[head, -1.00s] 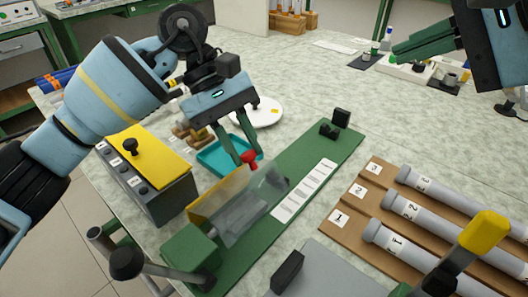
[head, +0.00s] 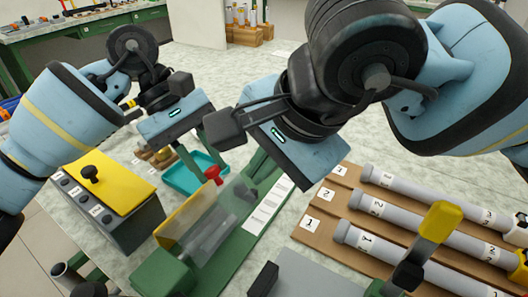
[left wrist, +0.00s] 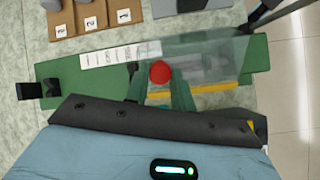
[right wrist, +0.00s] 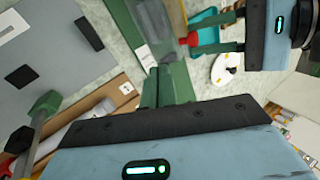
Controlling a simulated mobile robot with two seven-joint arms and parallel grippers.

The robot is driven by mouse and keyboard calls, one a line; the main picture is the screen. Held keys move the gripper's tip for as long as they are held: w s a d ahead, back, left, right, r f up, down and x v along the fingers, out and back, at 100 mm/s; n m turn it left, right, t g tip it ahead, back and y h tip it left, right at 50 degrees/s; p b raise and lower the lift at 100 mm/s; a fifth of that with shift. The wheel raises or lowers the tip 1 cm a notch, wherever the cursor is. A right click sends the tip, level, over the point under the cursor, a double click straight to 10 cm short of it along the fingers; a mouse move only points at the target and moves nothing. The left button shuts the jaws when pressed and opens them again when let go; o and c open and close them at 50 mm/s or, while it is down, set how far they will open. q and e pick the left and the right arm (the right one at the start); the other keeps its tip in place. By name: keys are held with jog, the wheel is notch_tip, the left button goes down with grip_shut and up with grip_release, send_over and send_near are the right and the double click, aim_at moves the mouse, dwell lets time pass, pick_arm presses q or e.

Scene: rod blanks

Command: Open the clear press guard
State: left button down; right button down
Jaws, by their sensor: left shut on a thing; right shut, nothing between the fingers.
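The clear press guard (head: 228,205) is a see-through panel over the grey press parts on a long green base (head: 172,277). A red knob (head: 213,174) sits at its upper edge. My left gripper (head: 205,160) is shut on the red knob, which also shows between its fingertips in the left wrist view (left wrist: 160,71). The guard panel appears tilted; I cannot tell its exact angle. My right gripper (right wrist: 168,72) is shut and empty, above the green base beside the guard.
A grey box with a yellow top (head: 108,174) stands left of the press. A teal tray (head: 188,180) lies behind it. Numbered grey rods (head: 385,252) lie on a brown rack (head: 312,226) at right. A yellow-handled lever (head: 440,228) rises at front right.

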aim_at(216, 172)
jog(key=x, duration=0.6)
jog(key=shift+w+a, duration=0.15)
jog(key=shift+w+a+r, duration=0.35)
jog(key=shift+w+a, duration=0.4)
jog(key=shift+a, duration=0.05)
jog(key=shift+w+a+r, duration=0.15)
jog(key=shift+w+a, duration=0.3)
jog(key=shift+a, duration=0.05)
jog(key=shift+w+a+r, duration=0.15)
jog(key=shift+w+a, duration=0.1)
jog(key=shift+a, duration=0.05)
pick_arm(q)
jog(key=shift+s+d, duration=0.15)
pick_arm(e)
jog(key=shift+w+a+r, duration=0.15)
jog(key=shift+r, duration=0.05)
pick_arm(q)
jog(key=c, duration=1.2)
grip_release()
pick_arm(e)
jog(key=shift+a+f, duration=0.1)
pick_arm(q)
jog(key=shift+o, duration=0.2)
